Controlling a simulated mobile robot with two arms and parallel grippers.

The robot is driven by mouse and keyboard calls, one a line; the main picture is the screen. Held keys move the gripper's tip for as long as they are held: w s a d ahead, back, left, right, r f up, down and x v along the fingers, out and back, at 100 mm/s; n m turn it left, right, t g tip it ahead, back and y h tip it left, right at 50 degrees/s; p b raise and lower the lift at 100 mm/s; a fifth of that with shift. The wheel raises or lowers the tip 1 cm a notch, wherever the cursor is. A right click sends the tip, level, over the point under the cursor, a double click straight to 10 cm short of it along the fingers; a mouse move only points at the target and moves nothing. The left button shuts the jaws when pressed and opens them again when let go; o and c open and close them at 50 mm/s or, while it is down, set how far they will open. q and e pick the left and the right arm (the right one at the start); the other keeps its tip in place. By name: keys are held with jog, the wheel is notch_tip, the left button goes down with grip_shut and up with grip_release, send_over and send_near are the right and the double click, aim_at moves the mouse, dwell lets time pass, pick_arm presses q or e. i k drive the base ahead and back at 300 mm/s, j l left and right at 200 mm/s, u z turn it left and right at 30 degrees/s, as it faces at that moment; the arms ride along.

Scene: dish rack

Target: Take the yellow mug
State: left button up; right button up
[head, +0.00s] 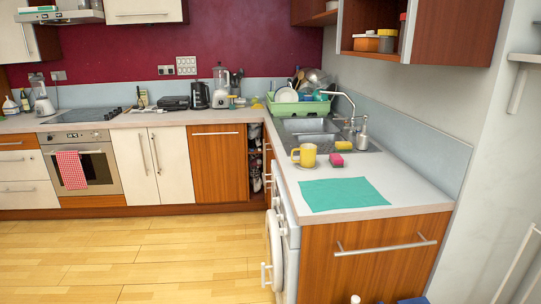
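The yellow mug (308,155) stands upright on the light countertop (283,173), near the front edge of the sink. Its handle points left in the head view. Nothing blocks my view of it, and no gripper is near it. Neither my left nor my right gripper is in view.
A teal mat (343,194) lies in front on the counter. Behind are the sink (313,126), tap (345,96) and green dish rack (298,107). The wooden floor (130,260) is clear.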

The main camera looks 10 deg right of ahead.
aim_at(308, 151)
jog(key=i+j, duration=0.1)
jog(key=i, duration=0.4)
jog(key=i+j+z, duration=0.15)
jog(key=i, duration=0.4)
